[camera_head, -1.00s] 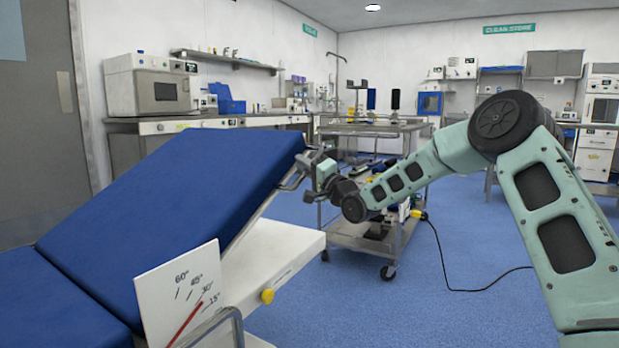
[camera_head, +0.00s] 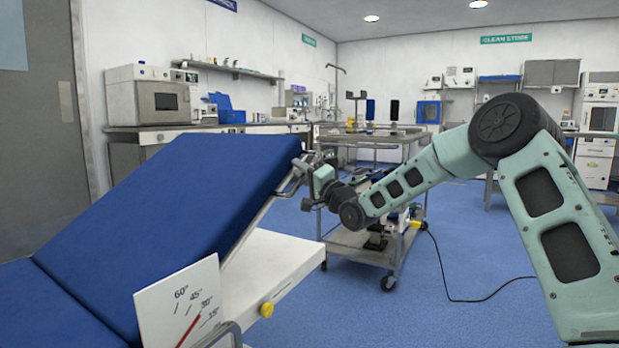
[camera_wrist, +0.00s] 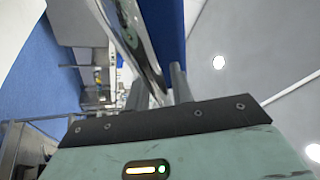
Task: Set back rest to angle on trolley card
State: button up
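The blue back rest (camera_head: 190,190) of the operating table slopes up to the right, raised at an angle. A white scale card (camera_head: 170,300) at its side reads 60, 45, 30 and 15 degrees, with a red line by the 30 mark. A metal handle rail (camera_head: 286,190) runs at the upper end of the back rest. My gripper (camera_head: 306,170) is at this rail. In the wrist view, the rail (camera_wrist: 140,45) passes between the two fingers of my gripper (camera_wrist: 157,88), which look closed around it. No readable card shows on the trolley (camera_head: 365,250).
The metal trolley with items on its shelves stands behind my gripper. A black cable (camera_head: 450,280) lies on the blue floor. Open floor lies in the middle right.

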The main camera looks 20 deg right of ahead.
jog(key=p+v, duration=0.4)
jog(key=v, duration=1.3)
jog(key=shift+f, duration=0.15)
jog(key=shift+s, duration=0.1)
jog(key=s+a+f+n+g+h, duration=0.1)
jog(key=s+a+f+n+g, duration=0.15)
jog(key=a, duration=0.35)
jog(key=s+a+f+n+g, duration=0.1)
jog(key=a+f+n+g, duration=0.25)
jog(key=a, duration=0.25)
jog(key=s+a+f+n+g+h, duration=0.1)
jog(key=s+a+f+n+g, duration=0.1)
jog(key=a+g, duration=0.35)
jog(key=s+a+n+g+h, duration=0.2)
jog(key=s+n+g, duration=0.1)
jog(key=s, duration=0.8)
jog(key=s+a+n+g+h+p, duration=0.1)
jog(key=s+a+n+g+h, duration=0.15)
jog(key=s, duration=0.85)
jog(key=s+a+n+g+h, duration=0.1)
jog(key=s+n+g, duration=0.2)
jog(key=s, duration=0.8)
notch_tip(320, 180, up, 35)
jog(key=p, duration=3.6)
jog(key=shift+w+r+p, duration=0.15)
jog(key=shift+r+p, duration=0.1)
jog(key=shift+p, duration=0.05)
